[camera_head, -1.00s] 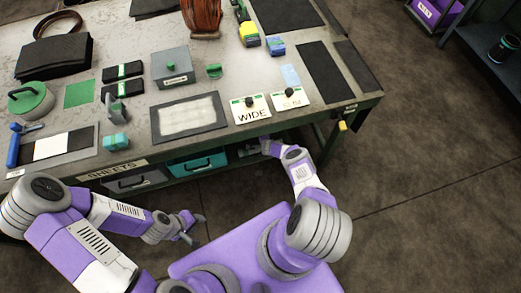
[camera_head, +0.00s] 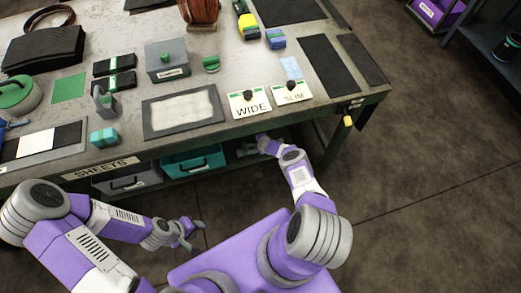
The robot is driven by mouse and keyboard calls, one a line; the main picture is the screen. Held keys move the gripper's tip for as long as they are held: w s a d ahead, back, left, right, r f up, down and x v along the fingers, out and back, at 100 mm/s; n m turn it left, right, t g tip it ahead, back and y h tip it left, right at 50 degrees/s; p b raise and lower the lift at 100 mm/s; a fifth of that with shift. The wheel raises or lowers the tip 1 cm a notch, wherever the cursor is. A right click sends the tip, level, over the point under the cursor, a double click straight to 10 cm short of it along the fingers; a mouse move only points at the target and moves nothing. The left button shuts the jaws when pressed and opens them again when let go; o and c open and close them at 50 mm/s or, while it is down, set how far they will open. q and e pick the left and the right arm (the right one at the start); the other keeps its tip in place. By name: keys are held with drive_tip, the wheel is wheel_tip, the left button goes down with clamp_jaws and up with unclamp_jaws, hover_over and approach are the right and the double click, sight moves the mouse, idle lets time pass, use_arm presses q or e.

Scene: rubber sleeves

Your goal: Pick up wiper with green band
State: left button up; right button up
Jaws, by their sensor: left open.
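Two black blocks with green bands lie one behind the other on the table: the rear one (camera_head: 128,67) and the front one (camera_head: 126,83). I cannot tell for sure whether either is the wiper. A yellow block with a green part (camera_head: 249,27) lies farther back, beside a blue and yellow block (camera_head: 276,39). My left gripper (camera_head: 189,237) is open and empty, low in front of the table and well away from these blocks. My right gripper (camera_head: 263,143) is near the table's front edge, too small to read.
The table (camera_head: 210,80) also holds a grey box (camera_head: 167,68), a framed pale pad (camera_head: 184,110), WIDE (camera_head: 250,106) and SLIM (camera_head: 291,95) cards, a teal block (camera_head: 103,138) and a green sheet (camera_head: 68,88). Drawers (camera_head: 193,162) sit below its front edge.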

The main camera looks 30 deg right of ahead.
clamp_jaws()
drive_tip(key=shift+r, duration=0.1)
idle(0.5)
drive_tip(key=shift+r+p, duration=0.45)
wheel_tip(320, 180, up, 3)
drive_tip(key=p, duration=0.2)
drive_tip(key=shift+w+p, duration=0.1)
drive_tip(key=shift+p, duration=0.2)
drive_tip(key=s+a+p, duration=0.4)
drive_tip(key=s+p, duration=0.4)
drive_tip(key=s, duration=0.9)
drive_tip(key=shift+s+f, duration=0.25)
drive_tip(key=shift+s, duration=0.1)
drive_tip(key=shift+a, duration=0.1)
